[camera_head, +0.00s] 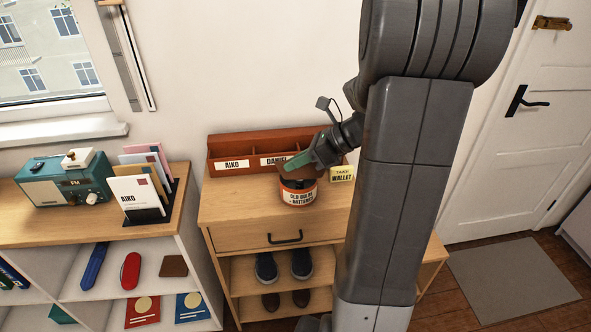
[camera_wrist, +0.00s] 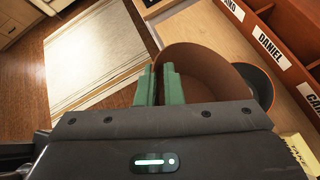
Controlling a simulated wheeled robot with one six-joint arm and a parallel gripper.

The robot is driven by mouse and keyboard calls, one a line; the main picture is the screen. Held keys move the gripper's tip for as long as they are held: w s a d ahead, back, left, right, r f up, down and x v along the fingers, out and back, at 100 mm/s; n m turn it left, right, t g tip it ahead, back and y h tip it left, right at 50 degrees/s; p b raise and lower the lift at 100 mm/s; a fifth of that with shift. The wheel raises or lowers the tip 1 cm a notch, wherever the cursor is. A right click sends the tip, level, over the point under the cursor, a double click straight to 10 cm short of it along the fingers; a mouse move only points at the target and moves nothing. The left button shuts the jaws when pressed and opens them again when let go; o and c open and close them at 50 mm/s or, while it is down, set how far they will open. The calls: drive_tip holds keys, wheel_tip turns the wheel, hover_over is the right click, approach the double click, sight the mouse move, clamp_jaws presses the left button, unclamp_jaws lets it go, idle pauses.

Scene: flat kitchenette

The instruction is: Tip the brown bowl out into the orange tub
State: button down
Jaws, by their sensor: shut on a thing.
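The orange tub (camera_head: 298,197), with a dark band labelled for old bulbs and batteries, stands on the wooden cabinet top. My gripper (camera_head: 294,163) is just above it, its green fingers close together. In the wrist view my gripper (camera_wrist: 160,86) is shut on the rim of the brown bowl (camera_wrist: 205,65). The bowl looks tilted, and its smooth brown inner wall shows. No contents can be seen in it. Part of the tub (camera_wrist: 262,86) shows behind the bowl at its right. The fingers and bowl hide the tub's mouth in the head view.
A red-brown sorter (camera_head: 225,170) with name labels stands behind the tub. A yellow wallet note (camera_head: 342,174) is to the right. A shelf with a teal radio (camera_head: 62,180) and card rack (camera_head: 145,200) is at left. My arm hides the cabinet's right part.

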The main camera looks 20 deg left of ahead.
sight(298, 178)
drive_tip(key=shift+s+d+f+n+t+y+b, duration=0.4)
drive_tip(key=shift+s+f+b, duration=0.2)
drive_tip(key=shift+b, duration=1.7)
drive_tip(key=f+n+t+y+b, duration=0.1)
drive_tip(key=b, duration=0.2)
drive_tip(key=s+n+t+b, duration=0.1)
drive_tip(key=b, duration=0.3)
drive_tip(key=shift+d+f+y, duration=0.25)
drive_tip(key=shift+f+y, duration=0.1)
drive_tip(key=shift+y, duration=0.05)
drive_tip(key=n+y+b, duration=0.1)
drive_tip(key=b, duration=0.1)
drive_tip(key=shift+s+d+f+t+b, duration=0.1)
drive_tip(key=shift+s+t+b, duration=0.1)
drive_tip(key=shift+t+b, duration=0.2)
